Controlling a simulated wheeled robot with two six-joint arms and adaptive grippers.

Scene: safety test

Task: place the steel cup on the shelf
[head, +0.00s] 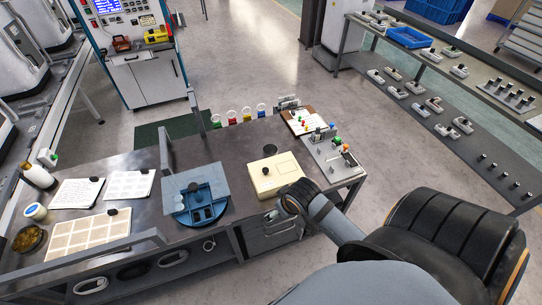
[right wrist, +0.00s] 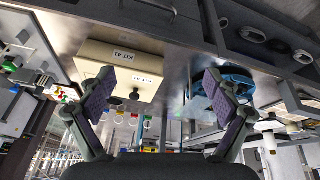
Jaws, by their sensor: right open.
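I cannot pick out a steel cup with certainty in either view. A small dark round item (head: 270,150) stands on the bench behind the cream box; I cannot tell whether it is a cup. A shelf rack (head: 440,88) with several small parts runs along the upper right. An under-bench shelf (head: 150,272) holds several ring-shaped items. My right gripper (right wrist: 160,76) is open and empty, its two fingers spread apart, with the cream box (right wrist: 122,66) beyond them. In the head view my right arm reaches the bench's front edge beside this box (head: 274,174). My left gripper is not in view.
The dark bench (head: 140,222) carries a blue round fixture (head: 197,194), papers (head: 78,192), a pale grid tray (head: 88,235), a clipboard (head: 303,121) and a grey panel with coloured knobs (head: 333,160). A raised rail (head: 100,252) crosses its front left.

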